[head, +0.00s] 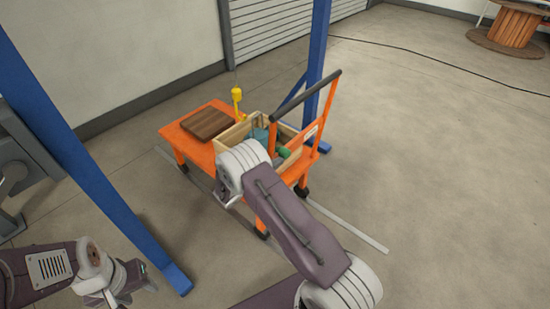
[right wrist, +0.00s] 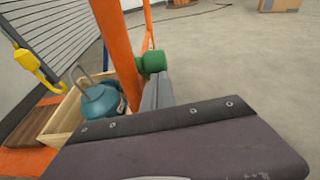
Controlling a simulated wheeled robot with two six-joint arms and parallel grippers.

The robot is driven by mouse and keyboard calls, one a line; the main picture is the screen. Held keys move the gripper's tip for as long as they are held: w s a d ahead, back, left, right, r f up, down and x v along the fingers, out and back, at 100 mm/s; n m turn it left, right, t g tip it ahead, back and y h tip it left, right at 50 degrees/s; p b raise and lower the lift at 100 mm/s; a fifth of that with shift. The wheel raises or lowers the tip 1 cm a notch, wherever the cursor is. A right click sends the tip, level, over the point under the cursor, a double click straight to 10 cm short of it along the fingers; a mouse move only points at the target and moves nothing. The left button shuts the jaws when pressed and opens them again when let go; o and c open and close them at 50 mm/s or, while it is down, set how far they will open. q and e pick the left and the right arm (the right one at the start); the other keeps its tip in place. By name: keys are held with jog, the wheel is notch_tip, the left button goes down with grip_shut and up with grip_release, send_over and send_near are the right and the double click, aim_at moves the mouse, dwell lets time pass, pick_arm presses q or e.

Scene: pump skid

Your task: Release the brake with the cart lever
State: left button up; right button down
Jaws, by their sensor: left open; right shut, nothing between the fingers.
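The orange cart (head: 188,139) stands on the floor between blue posts. A green knob (head: 284,152) shows beside its orange handle frame (head: 324,125); it looks like the end of the cart lever, whose shaft I cannot make out. In the right wrist view the green knob (right wrist: 152,62) sits against an orange upright (right wrist: 117,50). My right gripper (right wrist: 157,92) is shut and empty, its grey fingers close below the knob; I cannot tell whether they touch. In the head view my own wrist hides it. My left gripper (head: 130,283) is open and empty, low at the left, away from the cart.
A wooden crate (right wrist: 62,118) on the cart holds a teal object (right wrist: 100,102). A brown board (head: 208,122) lies beside it. A yellow hook (head: 237,95) hangs above. A blue post (head: 90,180) stands between my left gripper and the cart.

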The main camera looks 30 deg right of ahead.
aim_at(284, 153)
jog(key=r+p, duration=0.1)
jog(key=d+r+y+p, duration=0.1)
jog(key=r+g+y+p, duration=0.1)
jog(key=shift+w+d+p, duration=0.3)
jog(key=shift+d, duration=0.05)
jog(key=shift+w+d+r+g+y+p, duration=0.25)
jog(key=shift+d+r+g+y+p, duration=0.15)
jog(key=shift+d+y+p, duration=0.25)
pick_arm(q)
notch_tip(284, 153, up, 7)
jog(key=shift+p, duration=0.3)
pick_arm(e)
jog(key=shift+w+d+r, duration=0.15)
jog(key=shift+w+d, duration=0.05)
jog(key=shift+d, duration=0.1)
pick_arm(q)
jog(key=shift+r, duration=0.1)
